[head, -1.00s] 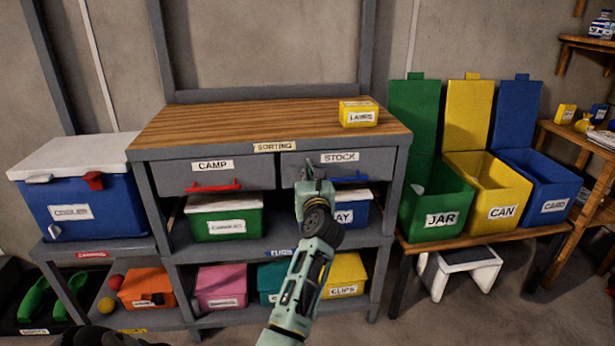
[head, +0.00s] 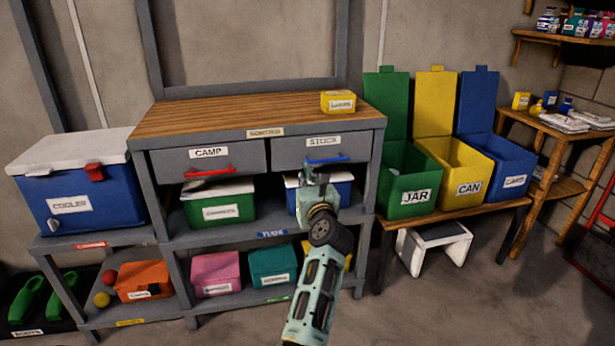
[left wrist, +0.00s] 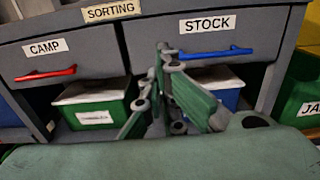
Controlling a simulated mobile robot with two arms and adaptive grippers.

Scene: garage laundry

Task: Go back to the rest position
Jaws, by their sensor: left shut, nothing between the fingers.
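My left gripper (head: 314,178) is in the middle of the head view, in front of the sorting bench (head: 170,128). It is shut and empty, just below the STOCK drawer (head: 290,151) with its blue handle. In the left wrist view its fingers (left wrist: 160,75) point up between the CAMP drawer (left wrist: 45,63) and the STOCK drawer (left wrist: 230,30). Both drawers look closed. I cannot tell from the views whether the gripper touches the bench. My right gripper is not in view.
A yellow LAMPS box (head: 338,101) stands on the bench top. Lidded bins fill the shelves below. A blue cooler (head: 85,205) stands at left. Open JAR (head: 408,190), CAN (head: 468,184) and CARD (head: 512,178) bins stand at right. Floor (head: 470,300) is free at the front right.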

